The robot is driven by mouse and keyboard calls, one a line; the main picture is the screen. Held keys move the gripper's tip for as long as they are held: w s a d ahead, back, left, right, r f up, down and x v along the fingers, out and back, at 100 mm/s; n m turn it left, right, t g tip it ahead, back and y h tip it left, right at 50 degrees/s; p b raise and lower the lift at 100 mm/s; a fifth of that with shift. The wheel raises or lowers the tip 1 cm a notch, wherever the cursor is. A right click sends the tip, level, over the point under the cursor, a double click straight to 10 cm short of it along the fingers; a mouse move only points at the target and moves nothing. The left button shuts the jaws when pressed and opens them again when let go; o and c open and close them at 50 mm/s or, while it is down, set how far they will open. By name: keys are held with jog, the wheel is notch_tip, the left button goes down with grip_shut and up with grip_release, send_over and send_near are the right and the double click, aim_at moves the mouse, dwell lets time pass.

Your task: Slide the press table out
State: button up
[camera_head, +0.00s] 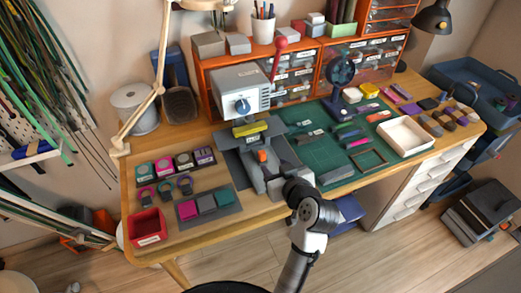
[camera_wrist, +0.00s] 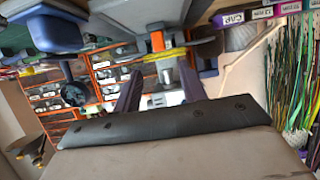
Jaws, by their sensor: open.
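The press (camera_head: 240,90) is a grey box with a blue knob and a red-topped lever, standing at the back of the workbench. Below it are a yellow bar (camera_head: 250,128) and a grey press table (camera_head: 254,178) with an orange piece (camera_head: 262,156) above it. My gripper (camera_head: 285,181) is at the bench's front, close to the right front of the press table; my wrist partly hides it, and contact cannot be told. In the wrist view my gripper (camera_wrist: 159,68) has its two dark fingers apart, with nothing visible held between them. The orange piece (camera_wrist: 157,40) shows beyond them.
Colour pots and clips lie left of the press, with a red bin (camera_head: 147,227) at the front left corner. A green cutting mat (camera_head: 305,155) with small tools and a white tray (camera_head: 404,137) lie to the right. Open floor (camera_head: 370,255) lies in front.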

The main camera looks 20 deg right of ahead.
aim_at(263, 153)
jog(key=p+x, duration=0.2)
jog(key=x, duration=0.8)
jog(key=shift+w, duration=0.35)
grip_shut()
